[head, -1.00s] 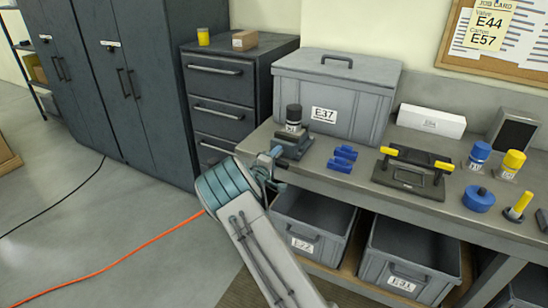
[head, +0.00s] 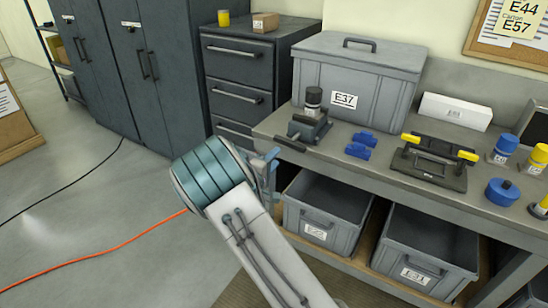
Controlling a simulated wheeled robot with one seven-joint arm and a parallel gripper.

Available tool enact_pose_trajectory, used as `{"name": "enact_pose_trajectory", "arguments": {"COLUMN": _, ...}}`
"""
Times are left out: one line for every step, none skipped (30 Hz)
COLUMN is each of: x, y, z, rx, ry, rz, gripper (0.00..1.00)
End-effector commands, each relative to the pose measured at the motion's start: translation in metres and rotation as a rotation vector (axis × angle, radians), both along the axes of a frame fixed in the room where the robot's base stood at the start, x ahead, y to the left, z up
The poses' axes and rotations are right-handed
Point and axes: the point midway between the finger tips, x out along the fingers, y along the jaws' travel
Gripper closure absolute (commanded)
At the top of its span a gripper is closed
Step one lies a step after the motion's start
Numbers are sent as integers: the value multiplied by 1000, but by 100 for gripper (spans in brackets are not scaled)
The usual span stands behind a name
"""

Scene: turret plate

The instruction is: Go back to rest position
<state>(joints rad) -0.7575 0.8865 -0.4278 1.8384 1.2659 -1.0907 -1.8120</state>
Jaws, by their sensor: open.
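My gripper (head: 272,168) is at the end of my raised arm, just in front of the bench's left front corner. My own wrist partly hides it. Its jaws are open, and I see nothing held between them. A dark fixture (head: 309,129) with a black-capped cylinder upright in it stands on the bench, behind and to the right of my gripper. There is a visible gap between them.
The workbench (head: 390,182) holds a grey bin E37 (head: 335,85), blue blocks (head: 360,147) and a yellow-handled black plate (head: 432,170). Bins E22 (head: 315,233) and E31 (head: 415,274) sit beneath. An orange cable (head: 95,256) crosses open floor at left.

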Motion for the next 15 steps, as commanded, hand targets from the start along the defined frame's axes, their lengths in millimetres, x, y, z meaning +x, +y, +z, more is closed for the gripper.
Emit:
{"name": "enact_pose_trajectory", "arguments": {"x": 0, "y": 0, "z": 0, "rx": 0, "ry": 0, "rz": 0, "gripper": 59}}
{"name": "enact_pose_trajectory", "arguments": {"x": 0, "y": 0, "z": 0, "rx": 0, "ry": 0, "rz": 0, "gripper": 59}}
{"name": "enact_pose_trajectory", "arguments": {"x": 0, "y": 0, "z": 0, "rx": 0, "ry": 0, "rz": 0, "gripper": 59}}
{"name": "enact_pose_trajectory", "arguments": {"x": 0, "y": 0, "z": 0, "rx": 0, "ry": 0, "rz": 0, "gripper": 59}}
{"name": "enact_pose_trajectory", "arguments": {"x": 0, "y": 0, "z": 0, "rx": 0, "ry": 0, "rz": 0, "gripper": 59}}
{"name": "enact_pose_trajectory", "arguments": {"x": 0, "y": 0, "z": 0, "rx": 0, "ry": 0, "rz": 0, "gripper": 59}}
{"name": "enact_pose_trajectory", "arguments": {"x": 0, "y": 0, "z": 0, "rx": 0, "ry": 0, "rz": 0, "gripper": 59}}
{"name": "enact_pose_trajectory", "arguments": {"x": 0, "y": 0, "z": 0, "rx": 0, "ry": 0, "rz": 0, "gripper": 59}}
{"name": "enact_pose_trajectory", "arguments": {"x": 0, "y": 0, "z": 0, "rx": 0, "ry": 0, "rz": 0, "gripper": 59}}
{"name": "enact_pose_trajectory", "arguments": {"x": 0, "y": 0, "z": 0, "rx": 0, "ry": 0, "rz": 0, "gripper": 59}}
{"name": "enact_pose_trajectory", "arguments": {"x": 0, "y": 0, "z": 0, "rx": 1, "ry": -1, "rz": 0, "gripper": 59}}
{"name": "enact_pose_trajectory", "arguments": {"x": 0, "y": 0, "z": 1, "rx": 6, "ry": 0, "rz": 2, "gripper": 59}}
{"name": "enact_pose_trajectory", "arguments": {"x": 1, "y": -1, "z": 1, "rx": 15, "ry": 1, "rz": 5, "gripper": 59}}
{"name": "enact_pose_trajectory", "arguments": {"x": 1, "y": -2, "z": 3, "rx": 29, "ry": 2, "rz": 9, "gripper": 59}}
{"name": "enact_pose_trajectory", "arguments": {"x": 2, "y": -3, "z": 5, "rx": 61, "ry": 4, "rz": 18, "gripper": 59}}
